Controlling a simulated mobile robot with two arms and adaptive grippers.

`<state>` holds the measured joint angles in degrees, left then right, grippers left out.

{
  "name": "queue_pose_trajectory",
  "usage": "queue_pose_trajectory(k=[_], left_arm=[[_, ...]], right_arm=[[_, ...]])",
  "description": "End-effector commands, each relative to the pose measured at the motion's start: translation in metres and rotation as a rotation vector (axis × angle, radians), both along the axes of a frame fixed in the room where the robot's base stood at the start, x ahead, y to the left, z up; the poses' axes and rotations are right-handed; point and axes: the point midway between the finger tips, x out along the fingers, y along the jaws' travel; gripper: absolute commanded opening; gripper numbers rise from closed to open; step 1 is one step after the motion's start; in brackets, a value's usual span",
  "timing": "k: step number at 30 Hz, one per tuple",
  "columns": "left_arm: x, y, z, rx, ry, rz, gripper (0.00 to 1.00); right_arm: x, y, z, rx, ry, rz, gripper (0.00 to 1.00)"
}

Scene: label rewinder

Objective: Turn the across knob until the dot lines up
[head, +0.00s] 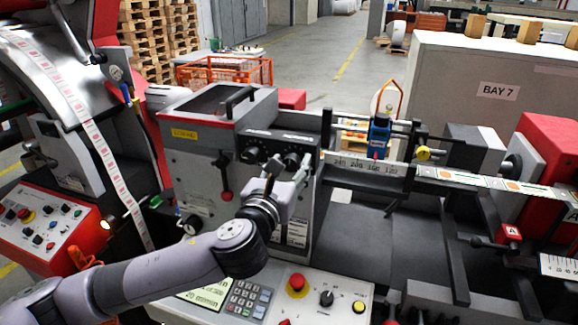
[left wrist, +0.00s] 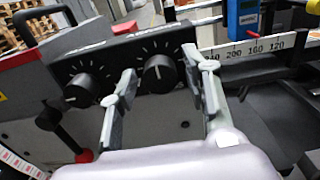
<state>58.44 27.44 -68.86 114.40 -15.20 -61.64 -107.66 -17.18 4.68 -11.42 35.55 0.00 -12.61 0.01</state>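Two black round knobs with tick marks sit side by side on the dark panel of the grey machine head. In the left wrist view the left knob (left wrist: 84,88) and the right knob (left wrist: 160,74) each show a pale pointer line. Their labels are too small to read, so I cannot tell which is the across knob, and I cannot make out an alignment dot. My left gripper (left wrist: 159,68) is open, with one finger on each side of the right knob and visible gaps to it. In the head view, the gripper (head: 287,170) is before the panel.
A lever with a red ball (head: 226,196) hangs left of the gripper. A scale strip (head: 362,168) and a blue unit (head: 379,137) stand to the right. A control panel with a red button (head: 297,282) lies below my arm.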

Motion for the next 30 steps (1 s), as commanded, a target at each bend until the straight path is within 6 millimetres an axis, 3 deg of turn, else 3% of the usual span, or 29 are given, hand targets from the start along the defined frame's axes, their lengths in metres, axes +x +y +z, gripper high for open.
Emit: queue_pose_trajectory(k=[18, 30], left_arm=[[-0.0002, 0.0003, 0.0, 0.0, 0.0, 0.001, 0.0], [-0.0003, 0.0, -0.0009, -0.075, 0.026, 0.0, 0.0]], right_arm=[[-0.0003, 0.0031, 0.0, 0.004, 0.0, -0.001, 0.0], [-0.0005, 0.003, 0.0001, 0.004, 0.001, -0.001, 0.0]])
